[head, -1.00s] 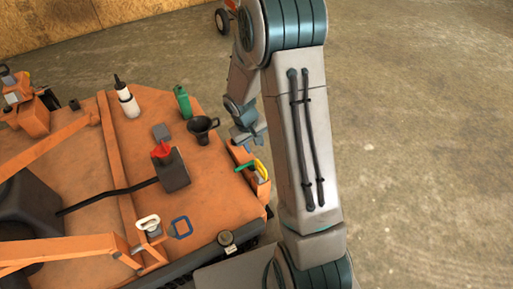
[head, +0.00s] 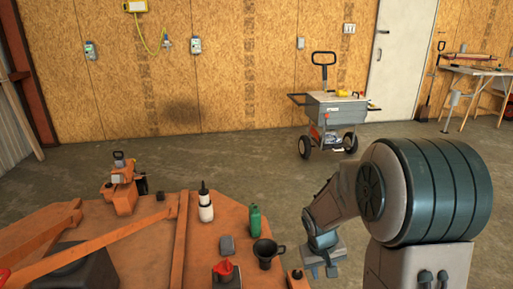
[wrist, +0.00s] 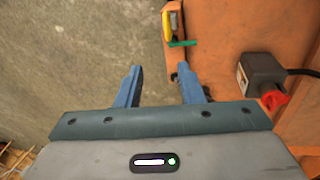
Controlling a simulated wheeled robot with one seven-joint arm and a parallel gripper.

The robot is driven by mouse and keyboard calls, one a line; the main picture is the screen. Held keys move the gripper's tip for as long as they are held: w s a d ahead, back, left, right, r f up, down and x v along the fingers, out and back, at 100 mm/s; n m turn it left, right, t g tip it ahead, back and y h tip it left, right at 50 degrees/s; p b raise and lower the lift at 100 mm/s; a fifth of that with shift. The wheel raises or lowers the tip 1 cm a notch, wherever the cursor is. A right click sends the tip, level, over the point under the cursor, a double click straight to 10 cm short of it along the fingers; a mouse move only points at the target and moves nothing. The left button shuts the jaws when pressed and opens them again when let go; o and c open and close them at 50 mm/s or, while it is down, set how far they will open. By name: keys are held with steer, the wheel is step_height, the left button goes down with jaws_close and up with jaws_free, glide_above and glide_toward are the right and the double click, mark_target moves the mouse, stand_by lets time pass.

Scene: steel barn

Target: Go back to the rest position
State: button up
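My gripper (head: 324,268) is in the lower middle of the head view, just right of the orange machine deck (head: 150,218) and beside the black cup (head: 266,256). It also shows in the wrist view (wrist: 160,82), where its two blue fingers stand wide apart with nothing between them. Below the gap I see bare concrete floor and the edge of the orange deck. My arm bends down from a large ribbed joint at the right of the head view.
The deck carries a green bottle (head: 254,220), a white bottle with a black cap (head: 205,206) and a grey box with a red knob (head: 225,274). Yellow and green handles (wrist: 170,24) sit near the deck's edge. A grey cart (head: 335,112) stands by the back wall. Open floor lies between.

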steer(key=s+a+r+p, duration=0.1)
steer(key=s+r+p, duration=0.4)
steer(key=r, duration=0.5)
steer(key=s+a+r+m+t+y+p, duration=0.1)
steer(key=s+r+p, duration=0.4)
steer(key=r, duration=0.6)
steer(key=s+a+r+t+y+p, duration=0.1)
steer(key=s+r+p, duration=0.4)
steer(key=r, duration=0.5)
steer(key=shift+s+a+r+p, duration=0.2)
steer(key=shift+s+a+p, duration=0.15)
steer(key=shift+s+a, duration=0.3)
steer(key=shift+s+d, duration=0.1)
